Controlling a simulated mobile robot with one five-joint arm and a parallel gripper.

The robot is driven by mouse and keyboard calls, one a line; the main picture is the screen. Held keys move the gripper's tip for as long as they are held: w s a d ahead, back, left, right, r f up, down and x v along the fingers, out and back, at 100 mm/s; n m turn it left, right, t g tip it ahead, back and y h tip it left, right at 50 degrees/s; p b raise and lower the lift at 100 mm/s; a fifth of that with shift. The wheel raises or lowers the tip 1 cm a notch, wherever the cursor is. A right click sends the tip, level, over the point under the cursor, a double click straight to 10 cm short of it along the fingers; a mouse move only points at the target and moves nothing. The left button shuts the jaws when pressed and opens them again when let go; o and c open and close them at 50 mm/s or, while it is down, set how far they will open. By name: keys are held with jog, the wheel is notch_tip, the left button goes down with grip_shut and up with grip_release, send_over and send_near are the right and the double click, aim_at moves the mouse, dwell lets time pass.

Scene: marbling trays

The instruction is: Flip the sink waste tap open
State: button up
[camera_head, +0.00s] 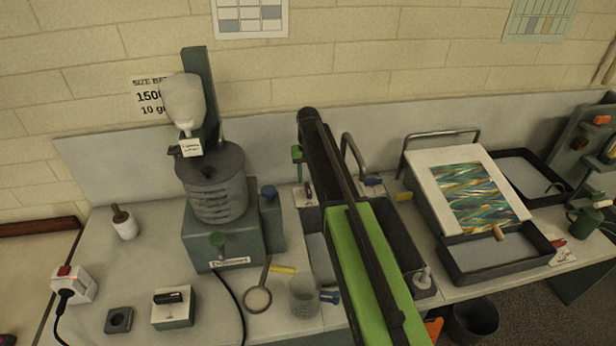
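A grey sink basin (316,248) is set in the bench at the middle, largely hidden behind my green and dark arm. My arm reaches across the sink to the back; no gripper fingers can be made out.
A green-based dispenser (223,245) with a ribbed vessel stands left of the sink. A clear beaker (303,297) and magnifier-like tool (258,298) lie near the front. A marbled sheet (470,195) on a board and a dark tray (545,249) are at the right.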

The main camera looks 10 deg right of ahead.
aim_at(308, 188)
notch_tip(308, 188, up, 12)
jog(key=p, duration=1)
jog(key=shift+r+p, duration=0.15)
jog(key=shift+p, duration=0.15)
jog(key=s+f+b, duration=0.6)
jog(key=f+b, duration=0.1)
jog(key=s+f+b, duration=0.2)
jog(key=s, duration=0.9)
jog(key=s+f+b, duration=0.3)
jog(key=s, duration=0.8)
jog(key=shift+f+b, duration=0.35)
